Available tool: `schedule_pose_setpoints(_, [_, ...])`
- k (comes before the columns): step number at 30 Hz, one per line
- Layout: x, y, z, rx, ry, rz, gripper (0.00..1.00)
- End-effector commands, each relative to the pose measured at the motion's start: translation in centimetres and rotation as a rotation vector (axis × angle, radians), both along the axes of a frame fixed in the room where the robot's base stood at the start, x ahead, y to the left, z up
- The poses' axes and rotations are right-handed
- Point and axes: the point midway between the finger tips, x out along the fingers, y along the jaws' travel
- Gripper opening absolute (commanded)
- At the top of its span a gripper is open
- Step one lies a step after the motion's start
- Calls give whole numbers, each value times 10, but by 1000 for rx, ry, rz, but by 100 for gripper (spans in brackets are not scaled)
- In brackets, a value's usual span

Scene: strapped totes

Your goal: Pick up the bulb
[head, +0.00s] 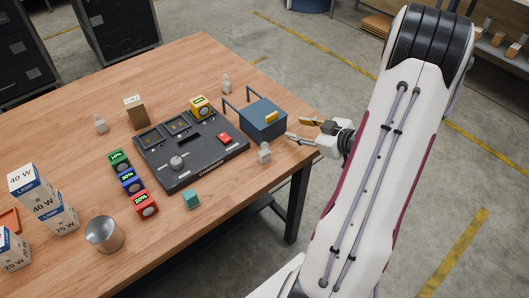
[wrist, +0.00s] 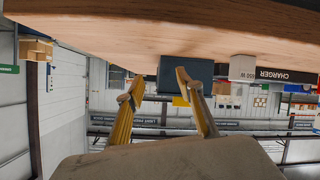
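No thing is plainly a light bulb. Several small pale grey knobbed pieces stand on the table: one (head: 264,154) by the near right edge, one (head: 226,84) at the back and one (head: 100,123) at the left; I cannot tell whether any is a bulb. Lamp boxes (head: 30,184) are stacked at the left. My gripper (head: 297,129) is at the table's right edge, just right of the blue tote (head: 262,122) with its yellow piece. In the wrist view my gripper (wrist: 155,82) has its fingers apart, nothing between them, pointing towards the tote (wrist: 172,66).
The charger (head: 190,150) fills the table's middle, with a yellow battery block (head: 199,107) at its back. Coloured percent blocks (head: 130,182) line its left side. The table's front is mostly clear.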

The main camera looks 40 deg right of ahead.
Motion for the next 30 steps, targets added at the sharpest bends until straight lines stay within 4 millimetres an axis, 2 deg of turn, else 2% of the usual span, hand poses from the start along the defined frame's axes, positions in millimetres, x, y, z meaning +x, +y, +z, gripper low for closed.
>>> schedule_pose_setpoints(1, [-7,11,-7,32,-20,15,37])
schedule_pose_setpoints(6, [-25,47,-15,123,-117,68,37])
schedule_pose_setpoints(15, [-53,95,-2,273,-319,103,37])
schedule_pose_setpoints(21, [-64,108,10,324,-405,98,37])
schedule_pose_setpoints(30, [-66,110,13,331,-421,98,37])
